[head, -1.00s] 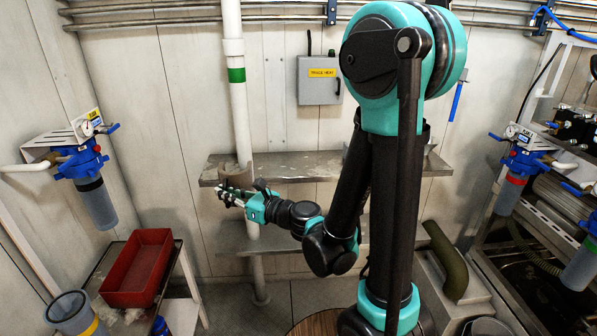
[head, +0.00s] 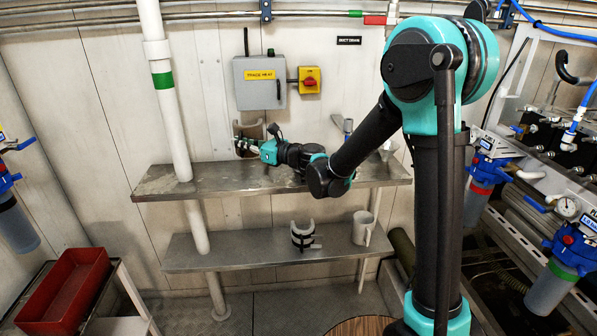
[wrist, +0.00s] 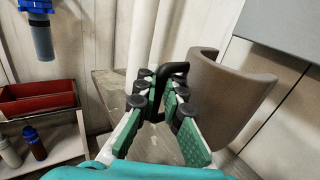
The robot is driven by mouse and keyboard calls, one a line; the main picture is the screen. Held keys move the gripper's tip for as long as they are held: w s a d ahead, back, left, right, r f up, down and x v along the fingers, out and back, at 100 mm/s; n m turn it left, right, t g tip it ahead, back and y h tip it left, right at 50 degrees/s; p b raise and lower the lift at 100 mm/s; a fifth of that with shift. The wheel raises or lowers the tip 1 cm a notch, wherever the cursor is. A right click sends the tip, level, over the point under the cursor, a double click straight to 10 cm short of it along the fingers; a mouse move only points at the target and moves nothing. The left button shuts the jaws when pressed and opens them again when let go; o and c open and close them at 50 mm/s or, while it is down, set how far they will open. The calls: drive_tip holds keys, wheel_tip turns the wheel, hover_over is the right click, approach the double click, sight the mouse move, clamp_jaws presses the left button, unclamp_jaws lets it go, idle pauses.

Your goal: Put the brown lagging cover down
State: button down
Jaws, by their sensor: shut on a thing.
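The brown lagging cover (wrist: 228,90) is a curved half-shell, large at the right of the wrist view. My gripper (wrist: 163,88) is shut on the black handle at its side. In the head view the cover (head: 252,129) is small and partly hidden by my gripper (head: 240,145). It is held upright above the upper shelf (head: 165,184), below the grey box and to the right of the white pipe. I cannot tell how large the gap to the shelf is.
The lower shelf (head: 215,255) holds a pale half-shell with black bands (head: 303,237) and a white jug (head: 363,228). The white pipe (head: 163,95) with a green band passes the shelves' left part. The upper shelf's left and front surface is bare. A red tray (head: 65,290) stands lower left.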

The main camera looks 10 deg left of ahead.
drive_tip(key=shift+w+d+f, duration=0.1)
drive_tip(key=shift+w+f, duration=0.05)
drive_tip(key=shift+f, duration=2.3)
drive_tip(key=shift+w+d+f, duration=0.1)
drive_tip(key=shift+w+f, duration=0.05)
drive_tip(key=shift+f, duration=2.3)
drive_tip(key=shift+f, duration=0.1)
drive_tip(key=c, duration=1.6)
unclamp_jaws()
drive_tip(key=shift+c, duration=0.2)
